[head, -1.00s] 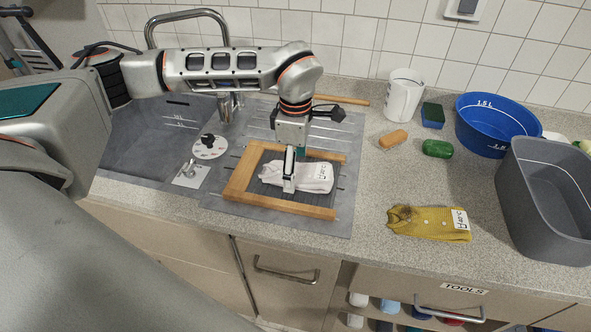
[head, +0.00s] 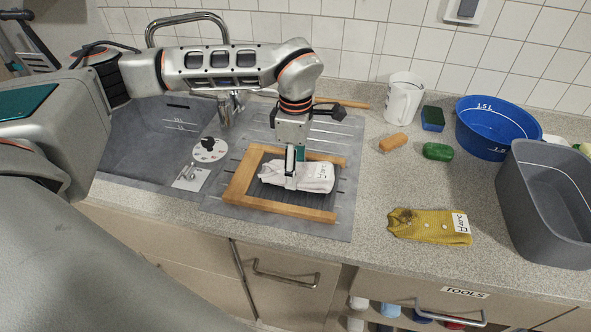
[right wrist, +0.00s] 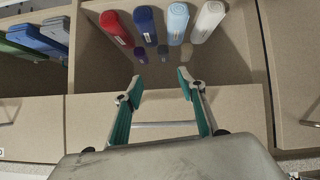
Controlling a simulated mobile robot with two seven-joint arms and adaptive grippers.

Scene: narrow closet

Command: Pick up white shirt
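A white cloth garment (head: 315,178) with dark lettering lies on the ribbed inside of a wooden-framed washboard (head: 277,209) in the head view. My left gripper (head: 291,185) points straight down over the garment's left-middle part, its fingertips at the cloth. I see the fingers nearly edge-on, so the gap between them and any hold on the cloth are hidden. My right gripper (right wrist: 160,80) shows in the right wrist view, open and empty, with its fingers wide apart in front of a cabinet front.
A yellow garment (head: 430,225) lies right of the washboard, with a grey tub (head: 550,225) and blue basin (head: 490,135) farther right. A white jug (head: 404,100), sponge and soaps stand behind. The sink (head: 150,140) is left. Shelved bottles (right wrist: 177,22) face my right gripper.

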